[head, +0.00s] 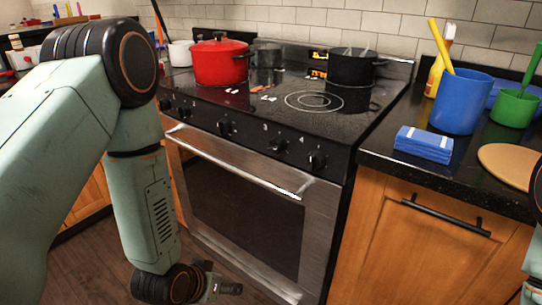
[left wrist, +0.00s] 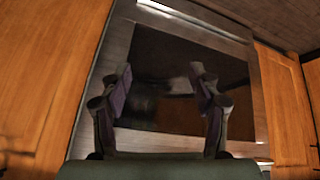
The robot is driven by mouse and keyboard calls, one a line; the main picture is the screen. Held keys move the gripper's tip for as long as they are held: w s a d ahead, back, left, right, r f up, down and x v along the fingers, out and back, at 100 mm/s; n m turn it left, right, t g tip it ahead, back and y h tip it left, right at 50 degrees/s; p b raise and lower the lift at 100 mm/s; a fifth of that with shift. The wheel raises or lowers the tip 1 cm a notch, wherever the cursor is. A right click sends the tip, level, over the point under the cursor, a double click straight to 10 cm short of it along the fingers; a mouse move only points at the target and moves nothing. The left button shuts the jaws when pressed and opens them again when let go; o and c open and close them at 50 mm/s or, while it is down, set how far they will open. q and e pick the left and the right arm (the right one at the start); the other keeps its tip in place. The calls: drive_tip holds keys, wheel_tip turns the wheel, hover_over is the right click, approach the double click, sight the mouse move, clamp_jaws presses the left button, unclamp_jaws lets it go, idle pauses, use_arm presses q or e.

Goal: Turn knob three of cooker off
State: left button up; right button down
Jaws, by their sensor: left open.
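The cooker (head: 245,215) stands in the middle of the head view, with a black front panel and a row of black knobs. Knob three (head: 278,145) is beside the printed 3, between the middle knob (head: 226,127) and knob four (head: 316,160). Its exact angle is too small to tell. My left gripper (head: 228,289) is low in front of the oven door, well below the knobs and apart from them. In the left wrist view its two fingers (left wrist: 160,92) are spread and empty, with the dark oven door glass (left wrist: 180,65) behind them. My right gripper is out of view.
The oven's metal handle (head: 235,160) runs across below the knobs. A red pot (head: 220,62) and a black pot (head: 351,68) stand on the hob. A blue cup (head: 460,102), a blue sponge (head: 423,144) and a green cup (head: 514,107) are on the right counter.

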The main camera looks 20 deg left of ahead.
use_arm(q)
drive_tip(key=w+r+m+t+h, duration=0.2)
drive_tip(key=w+r+t, duration=0.4)
drive_tip(key=w+r, duration=0.6)
drive_tip(key=m+t+h, duration=0.2)
drive_tip(key=t+h, duration=0.1)
drive_tip(key=t, duration=0.1)
approach(272, 150)
drive_tip(key=w, duration=0.2)
drive_tip(key=b+x, duration=0.1)
drive_tip(key=x, duration=0.3)
drive_tip(key=b+x, duration=0.1)
drive_tip(key=x, duration=0.1)
drive_tip(key=shift+w+d+f+b, duration=0.2)
drive_tip(key=shift+d+b, duration=0.1)
drive_tip(key=shift+d, duration=0.1)
drive_tip(key=shift+w+d+r, duration=0.1)
drive_tip(key=shift+w+d, duration=0.05)
drive_tip(key=shift+w, duration=0.35)
drive_tip(key=shift+c, duration=0.5)
drive_tip(key=c, duration=1.1)
